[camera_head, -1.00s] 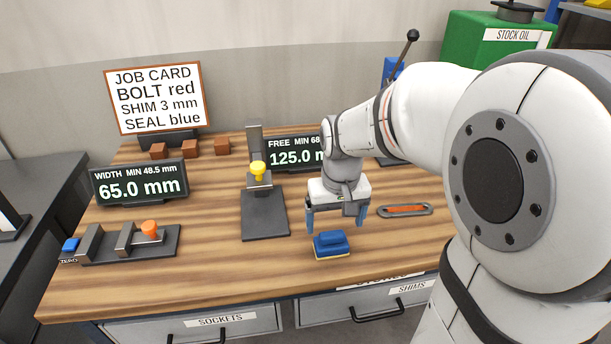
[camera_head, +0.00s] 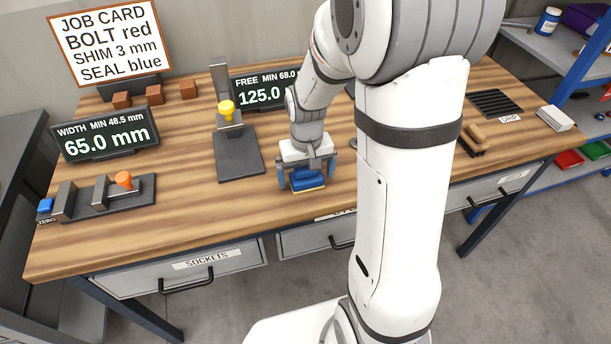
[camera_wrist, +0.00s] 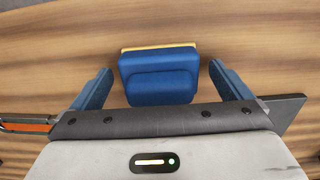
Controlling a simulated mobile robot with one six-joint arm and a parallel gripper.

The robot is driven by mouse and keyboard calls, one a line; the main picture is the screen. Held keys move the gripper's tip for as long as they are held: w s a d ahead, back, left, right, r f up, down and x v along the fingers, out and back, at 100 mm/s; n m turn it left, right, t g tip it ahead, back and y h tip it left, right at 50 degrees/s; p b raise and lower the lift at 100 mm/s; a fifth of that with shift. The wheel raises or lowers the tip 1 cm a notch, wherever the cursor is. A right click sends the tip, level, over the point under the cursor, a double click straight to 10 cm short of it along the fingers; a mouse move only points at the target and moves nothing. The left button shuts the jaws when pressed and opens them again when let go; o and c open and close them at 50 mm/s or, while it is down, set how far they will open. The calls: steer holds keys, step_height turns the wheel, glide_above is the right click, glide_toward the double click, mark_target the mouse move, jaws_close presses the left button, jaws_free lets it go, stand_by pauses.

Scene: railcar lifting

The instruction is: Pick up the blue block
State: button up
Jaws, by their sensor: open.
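The blue block (camera_head: 306,179) sits on the wooden bench near its front edge. It has a raised blue top part and a thin yellow layer at its base. My gripper (camera_head: 307,179) is open and straddles the block, with one blue finger on each side. In the wrist view the blue block (camera_wrist: 160,75) lies between the open fingers of my gripper (camera_wrist: 162,88), with a visible gap on both sides. The block still rests on the bench.
A dark stand (camera_head: 238,156) with a yellow knob is left of my gripper. A width gauge (camera_head: 100,202) with an orange knob is farther left. Displays and a job card (camera_head: 110,47) stand behind. A wooden-handled brush (camera_head: 474,138) lies to the right.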

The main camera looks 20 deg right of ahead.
mark_target(306, 168)
steer(key=c, duration=1.1)
steer(key=shift+r, duration=0.1)
steer(key=shift+c, duration=0.2)
step_height(306, 168, up, 10)
steer(key=o, duration=0.5)
steer(key=c, duration=0.3)
steer(key=shift+s, duration=0.1)
steer(key=shift+c, duration=0.2)
